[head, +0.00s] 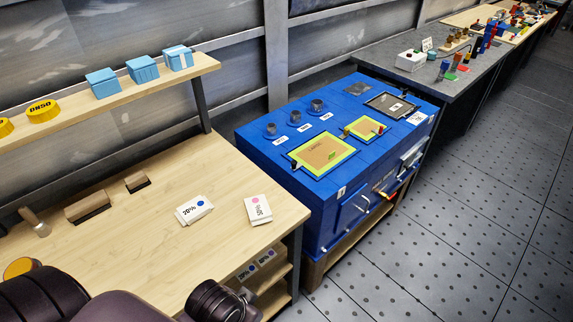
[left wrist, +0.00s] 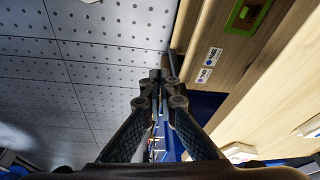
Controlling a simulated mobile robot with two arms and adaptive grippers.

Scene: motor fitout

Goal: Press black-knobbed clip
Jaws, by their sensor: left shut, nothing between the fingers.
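A blue workbench (head: 262,150) stands right of the wooden table in the head view. Its top carries a larger green-edged panel (head: 345,160) and a smaller one (head: 358,124). A small dark knob (head: 294,165) sits at the larger panel's left edge; it may be the black-knobbed clip, but it is too small to be sure. My left gripper (left wrist: 160,78) is shut and empty in the left wrist view, with its fingertips together over the gap between floor and wood. Its fingers do not show in the head view, where only my dark arm is visible. My right gripper is not in view.
The wooden table (head: 130,215) holds white labelled cards (head: 194,210) and brown blocks (head: 88,206). A shelf (head: 110,100) with light-blue boxes (head: 174,58) runs above it. A grey bench (head: 440,75) lies beyond. The floor (head: 470,200) at right is clear.

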